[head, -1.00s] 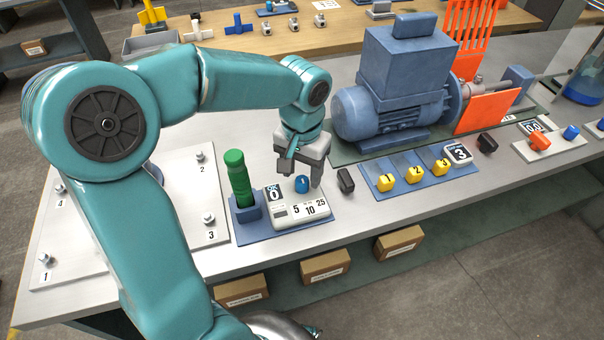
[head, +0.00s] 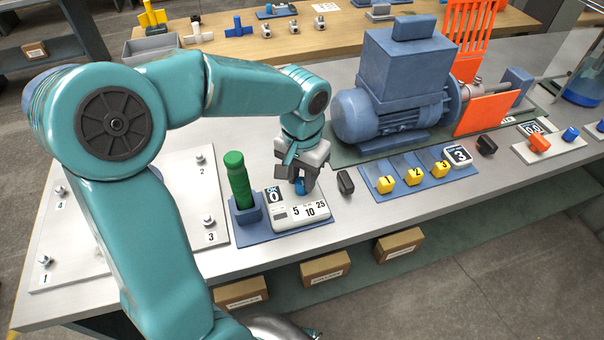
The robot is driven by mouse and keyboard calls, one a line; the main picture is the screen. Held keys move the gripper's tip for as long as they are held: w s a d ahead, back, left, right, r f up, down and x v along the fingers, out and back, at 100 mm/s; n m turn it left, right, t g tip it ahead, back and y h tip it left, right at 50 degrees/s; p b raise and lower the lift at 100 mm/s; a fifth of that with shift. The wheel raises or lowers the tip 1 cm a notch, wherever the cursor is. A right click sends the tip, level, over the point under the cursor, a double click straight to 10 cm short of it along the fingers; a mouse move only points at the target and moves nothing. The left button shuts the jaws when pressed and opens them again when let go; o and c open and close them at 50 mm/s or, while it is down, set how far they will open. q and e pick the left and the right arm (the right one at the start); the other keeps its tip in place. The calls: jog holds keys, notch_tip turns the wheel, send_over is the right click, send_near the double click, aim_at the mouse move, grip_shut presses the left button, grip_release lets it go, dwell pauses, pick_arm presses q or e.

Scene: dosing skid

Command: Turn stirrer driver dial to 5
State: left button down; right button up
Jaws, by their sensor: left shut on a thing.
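The driver dial is a small blue knob (head: 300,187) on a white setting unit (head: 302,213) marked 5, 10 and 25. A small display (head: 274,195) at the unit's left reads 0. My left gripper (head: 301,185) comes down from above and is shut on the blue knob. Its fingers hide much of the knob, so I cannot tell which way the knob points. A green-handled driver (head: 239,180) stands upright in a blue holder (head: 246,211) just left of the unit. My right gripper is not in view.
A black knob (head: 346,182) sits close to the right of my gripper. A pale plate with pegs (head: 150,250) lies at the left.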

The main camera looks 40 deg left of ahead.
aim_at(302, 181)
pick_arm(q)
jog(key=m+p, duration=0.1)
jog(key=m, duration=0.3)
jog(key=shift+r+m, duration=0.1)
jog(key=shift+m, duration=0.2)
jog(key=shift+m+p, duration=0.3)
jog(key=shift+m, duration=1.5)
jog(key=c, duration=0.8)
grip_release()
notch_tip(302, 181, up, 16)
jog(key=shift+r+p, duration=0.2)
jog(key=shift+p, duration=0.85)
jog(key=shift+s+f, duration=0.1)
